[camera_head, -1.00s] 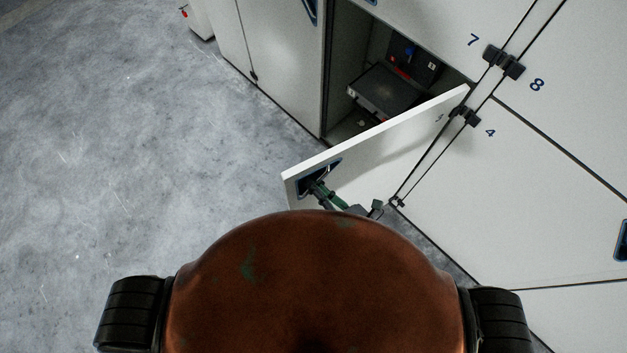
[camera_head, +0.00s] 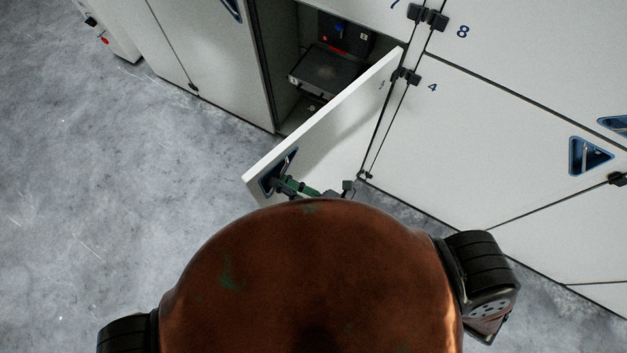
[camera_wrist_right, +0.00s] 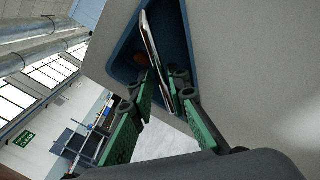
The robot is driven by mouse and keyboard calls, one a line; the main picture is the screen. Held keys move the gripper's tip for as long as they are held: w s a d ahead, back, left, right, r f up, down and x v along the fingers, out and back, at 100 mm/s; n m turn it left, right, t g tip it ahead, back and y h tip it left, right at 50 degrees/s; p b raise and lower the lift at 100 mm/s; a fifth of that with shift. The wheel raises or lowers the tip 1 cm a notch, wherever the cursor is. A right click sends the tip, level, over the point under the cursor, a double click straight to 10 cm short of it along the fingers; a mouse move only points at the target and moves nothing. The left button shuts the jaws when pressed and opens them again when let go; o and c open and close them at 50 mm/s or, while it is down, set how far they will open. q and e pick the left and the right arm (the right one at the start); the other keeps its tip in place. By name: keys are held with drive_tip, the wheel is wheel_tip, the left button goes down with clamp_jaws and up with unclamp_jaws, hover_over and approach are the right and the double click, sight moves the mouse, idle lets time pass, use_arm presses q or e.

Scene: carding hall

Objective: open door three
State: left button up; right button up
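Door three (camera_head: 335,130) is a white locker door that stands swung well out from its cabinet, hinged on its right side. Its blue triangular handle recess (camera_head: 265,182) is near the door's free left end. My right gripper (camera_head: 284,184), with green fingers, is at that recess; my own body hides part of its arm. In the right wrist view its fingertips (camera_wrist_right: 160,88) lie on either side of the silver handle (camera_wrist_right: 155,45) in the blue recess and appear closed on it. My left gripper is not in view.
The open compartment (camera_head: 284,70) holds a dark tray-like object (camera_head: 327,72) and a black panel with red and blue parts (camera_head: 345,35). Door four (camera_head: 470,150) and the other visible doors are shut. Grey floor (camera_head: 120,200) lies clear at the left.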

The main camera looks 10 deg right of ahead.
drive_tip(key=v, duration=1)
drive_tip(key=shift+s+d, duration=0.15)
drive_tip(key=shift+d, duration=0.15)
drive_tip(key=w+d+f+m+g+h, duration=0.1)
drive_tip(key=d+f+m+h, duration=0.2)
drive_tip(key=d+f+m, duration=0.8)
drive_tip(key=w+d+f+m+g+h, duration=0.1)
drive_tip(key=d+f+m+h, duration=0.25)
drive_tip(key=f, duration=1.55)
drive_tip(key=d+f+m+g+h, duration=0.1)
drive_tip(key=d+f+m+h, duration=0.45)
drive_tip(key=f, duration=0.85)
drive_tip(key=s+d+f+m+g, duration=0.5)
drive_tip(key=s+f+m, duration=0.4)
drive_tip(key=f, duration=0.5)
drive_tip(key=s+d+f+m+g+h, duration=0.1)
drive_tip(key=s+f+m+g, duration=0.3)
drive_tip(key=s+f, duration=0.5)
drive_tip(key=s+m, duration=0.2)
drive_tip(key=s, duration=0.6)
drive_tip(key=shift+s+d+f+m, duration=0.15)
drive_tip(key=shift+s+d+m, duration=0.1)
drive_tip(key=shift+m, duration=0.15)
